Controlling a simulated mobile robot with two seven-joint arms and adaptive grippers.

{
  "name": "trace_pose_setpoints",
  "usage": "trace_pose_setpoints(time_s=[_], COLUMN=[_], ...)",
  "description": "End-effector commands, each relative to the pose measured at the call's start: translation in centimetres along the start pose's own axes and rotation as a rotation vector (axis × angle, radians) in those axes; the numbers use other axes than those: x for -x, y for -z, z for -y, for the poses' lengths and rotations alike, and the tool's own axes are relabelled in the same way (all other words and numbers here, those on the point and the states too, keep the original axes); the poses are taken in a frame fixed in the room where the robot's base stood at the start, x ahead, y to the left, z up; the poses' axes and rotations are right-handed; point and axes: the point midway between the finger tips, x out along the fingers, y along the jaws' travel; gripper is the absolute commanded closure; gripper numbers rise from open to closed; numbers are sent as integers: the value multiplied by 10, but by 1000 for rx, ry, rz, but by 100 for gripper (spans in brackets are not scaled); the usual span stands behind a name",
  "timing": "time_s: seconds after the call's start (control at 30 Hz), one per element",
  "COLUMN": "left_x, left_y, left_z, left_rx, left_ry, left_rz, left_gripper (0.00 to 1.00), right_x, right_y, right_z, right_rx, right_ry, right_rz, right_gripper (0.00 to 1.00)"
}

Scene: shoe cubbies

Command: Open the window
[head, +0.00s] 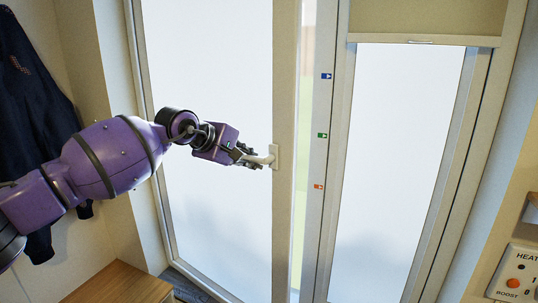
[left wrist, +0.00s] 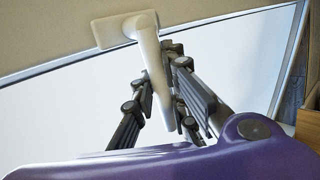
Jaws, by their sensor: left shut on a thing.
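The left window sash (head: 205,60) is a tall frosted pane in a pale frame. A narrow strip of outdoors shows between its right edge and the middle post, so it stands ajar. Its pale handle (head: 262,158) sticks out to the left from a plate on the sash's right stile. My left gripper (head: 247,156) is at the handle, with its fingers around the lever. In the left wrist view the handle (left wrist: 150,52) runs down between the dark fingers (left wrist: 160,110), which are shut on it. My right gripper is not in view.
A second frosted pane (head: 395,160) with a blind (head: 425,18) above stands to the right. Small coloured stickers mark the post between. A dark jacket (head: 35,110) hangs at left, a wooden top (head: 120,285) lies below, and a heater control panel (head: 515,275) is at lower right.

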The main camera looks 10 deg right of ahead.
Motion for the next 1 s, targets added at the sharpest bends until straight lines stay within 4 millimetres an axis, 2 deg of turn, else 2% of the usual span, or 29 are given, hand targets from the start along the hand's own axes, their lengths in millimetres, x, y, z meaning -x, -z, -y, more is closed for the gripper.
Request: trace_pose_setpoints(time_s=[0.03, 0.3, 0.5, 0.63, 0.93, 0.97, 1.0], left_x=[15, 79, 113, 124, 125, 125, 125], left_y=[8, 23, 30, 30, 29, 29, 29], left_z=[11, 58, 80, 83, 81, 81, 81], left_rx=[-9, -69, -110, -126, -129, -129, -129], left_ry=[6, 16, 18, 16, 14, 14, 14], left_rz=[9, 107, 163, 178, 180, 181, 181], left_gripper=[100, 100, 100, 100, 100, 83, 78], right_x=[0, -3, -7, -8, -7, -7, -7], right_y=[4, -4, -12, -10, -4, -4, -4], right_z=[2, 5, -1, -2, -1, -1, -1], right_rx=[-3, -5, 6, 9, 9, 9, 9], right_ry=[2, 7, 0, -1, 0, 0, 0], right_rz=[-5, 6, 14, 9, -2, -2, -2], right_gripper=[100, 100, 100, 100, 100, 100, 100])
